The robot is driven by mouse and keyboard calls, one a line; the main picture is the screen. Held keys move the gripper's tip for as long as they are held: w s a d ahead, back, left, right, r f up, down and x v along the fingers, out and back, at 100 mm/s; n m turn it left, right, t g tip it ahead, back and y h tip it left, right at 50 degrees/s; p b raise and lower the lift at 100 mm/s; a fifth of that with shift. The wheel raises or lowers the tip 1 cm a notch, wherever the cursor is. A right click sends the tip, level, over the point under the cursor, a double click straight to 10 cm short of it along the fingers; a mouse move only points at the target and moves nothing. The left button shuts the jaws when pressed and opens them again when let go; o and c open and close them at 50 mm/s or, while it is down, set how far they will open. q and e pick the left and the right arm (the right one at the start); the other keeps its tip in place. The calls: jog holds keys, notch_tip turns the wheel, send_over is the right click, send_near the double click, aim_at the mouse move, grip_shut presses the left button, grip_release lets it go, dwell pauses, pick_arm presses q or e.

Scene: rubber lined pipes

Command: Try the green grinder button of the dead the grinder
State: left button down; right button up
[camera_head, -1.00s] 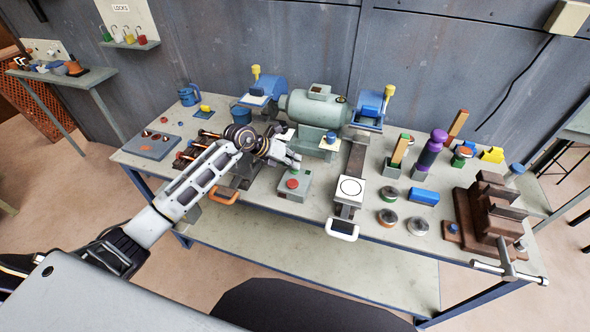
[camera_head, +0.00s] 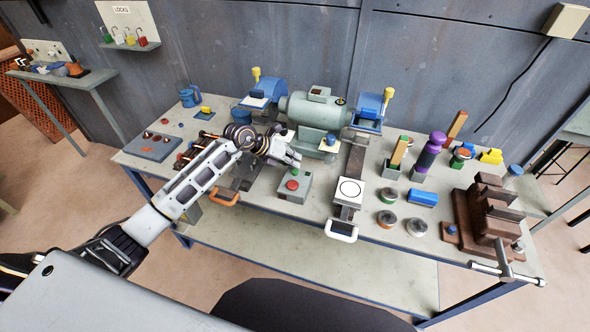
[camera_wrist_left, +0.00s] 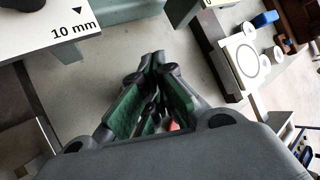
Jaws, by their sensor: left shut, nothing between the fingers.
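The grinder (camera_head: 315,108) is a grey-green motor with blue wheel guards at both ends, on the table. In front of it sits a grey switch box (camera_head: 293,194) with a red button (camera_head: 292,185) on top. A small green button (camera_head: 294,172) shows behind the red one, just below my fingertips. My left gripper (camera_head: 296,161) is shut and empty, over the back edge of the box. I cannot tell whether it touches the green button. In the left wrist view the shut fingers (camera_wrist_left: 154,60) hide most of the box. My right gripper is not in view.
A white plate with a circle (camera_head: 350,190) stands right of the box. An orange handle (camera_head: 225,199) is at the front left. A brown vise (camera_head: 485,215), several round tins and a blue block (camera_head: 424,197) fill the right side. A blue mug (camera_head: 189,96) stands back left.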

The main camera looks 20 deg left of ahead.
pick_arm(q)
jog(key=shift+r, duration=0.25)
jog(key=shift+r+p, duration=1.75)
jog(key=shift+r, duration=0.7)
